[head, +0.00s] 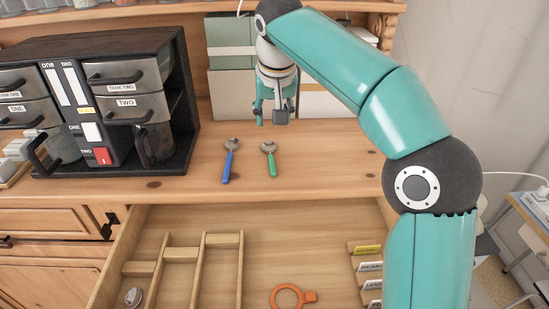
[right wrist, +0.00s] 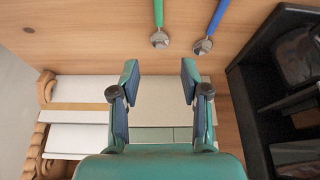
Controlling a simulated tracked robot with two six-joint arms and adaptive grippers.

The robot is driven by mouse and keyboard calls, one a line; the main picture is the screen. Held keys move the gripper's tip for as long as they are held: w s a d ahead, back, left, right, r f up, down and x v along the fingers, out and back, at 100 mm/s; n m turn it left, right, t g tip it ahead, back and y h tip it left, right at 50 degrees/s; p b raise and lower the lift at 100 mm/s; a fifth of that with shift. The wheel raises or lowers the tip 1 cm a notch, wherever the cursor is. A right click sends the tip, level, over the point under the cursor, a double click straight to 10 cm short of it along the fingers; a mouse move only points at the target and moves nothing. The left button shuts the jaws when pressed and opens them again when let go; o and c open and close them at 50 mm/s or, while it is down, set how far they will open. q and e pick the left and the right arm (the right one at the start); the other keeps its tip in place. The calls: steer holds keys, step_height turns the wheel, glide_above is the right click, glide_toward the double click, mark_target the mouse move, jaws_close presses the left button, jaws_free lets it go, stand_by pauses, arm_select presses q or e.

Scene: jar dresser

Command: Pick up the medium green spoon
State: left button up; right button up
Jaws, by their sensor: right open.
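The green spoon (head: 271,160) lies on the wooden dresser top with its bowl toward the back. In the right wrist view the green spoon (right wrist: 159,22) is at the top middle, its bowl toward my gripper. A blue spoon (head: 228,163) lies beside it on the left; it is to the right in the right wrist view (right wrist: 211,22). My right gripper (head: 271,116) hangs behind the green spoon, apart from it. In the right wrist view its fingers (right wrist: 159,72) are spread with nothing between them. My left gripper is not in view.
A black coffee machine cabinet (head: 115,82) stands left of the spoons. Boxes or binders (head: 231,62) stand at the back behind my gripper. An open drawer (head: 170,222) below has wooden dividers, an orange ring-shaped tool (head: 287,295) and label cards. The dresser top around the spoons is clear.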

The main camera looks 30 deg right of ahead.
glide_above(271, 156)
steer(key=s+a, duration=0.1)
steer(key=s, duration=0.1)
steer(key=f, duration=0.9)
steer(key=shift+s+a+f+b, duration=0.15)
steer(key=shift+a+f+b, duration=0.05)
steer(key=shift+f+b, duration=0.15)
steer(key=shift+p+x, duration=0.55)
steer(key=shift+x, duration=2.25)
steer(key=shift+d+f, duration=0.1)
steer(key=shift+s, duration=0.1)
jaws_close()
